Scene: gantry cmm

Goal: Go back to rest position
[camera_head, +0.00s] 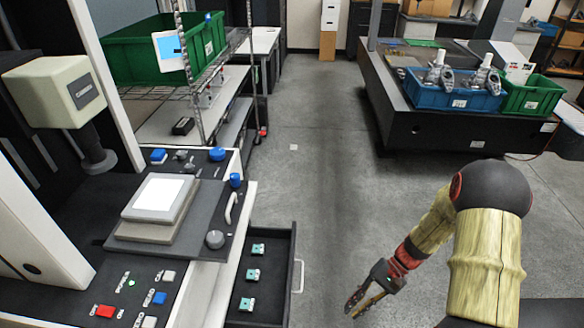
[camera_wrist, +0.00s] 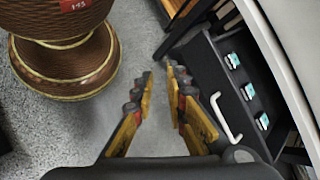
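My gripper (camera_head: 372,298) hangs low over the grey floor, to the right of an open black drawer (camera_head: 287,261). In the wrist view my gripper (camera_wrist: 162,72) shows two yellow and black fingers with a small gap between their tips. Nothing is held between them. The drawer (camera_wrist: 208,55) also shows there on the right, with its white handle (camera_wrist: 226,120) close to the right finger but apparently apart from it. Several small teal pieces (camera_head: 253,275) lie in the drawer.
The machine's control panel (camera_head: 132,292) and black plate (camera_head: 140,247) stand at left. A shelf rack holds a green bin (camera_head: 140,60). At upper right, a dark table (camera_head: 430,128) bears blue (camera_head: 440,96) and green (camera_head: 533,99) bins. The middle floor (camera_head: 320,150) is clear.

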